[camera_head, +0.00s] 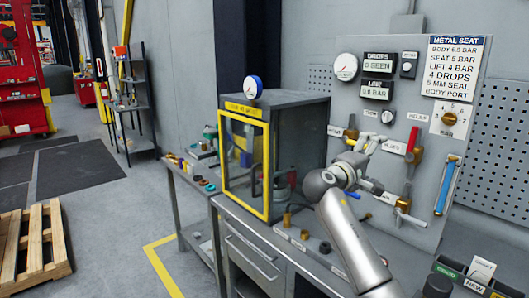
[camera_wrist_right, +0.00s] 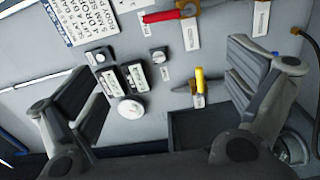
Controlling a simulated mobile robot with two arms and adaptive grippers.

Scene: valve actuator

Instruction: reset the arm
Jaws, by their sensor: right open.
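My right gripper (camera_head: 376,142) is open in front of the grey test panel (camera_head: 325,110), its fingers pointing up and right toward the valves. In the right wrist view its two fingers (camera_wrist_right: 165,72) are wide apart with nothing between them but the panel behind. A red-handled valve (camera_head: 412,140) is just right of the gripper; a red handle (camera_wrist_right: 170,15) shows at the top of the wrist view. A yellow handle (camera_wrist_right: 199,82) shows between the fingers in the wrist view. Part of the panel is hidden behind the gripper. My left gripper is not in view.
A blue tube (camera_head: 447,187) hangs at the panel's right. Several small parts lie on the bench. Floor at left is open beside a wooden pallet (camera_head: 35,240).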

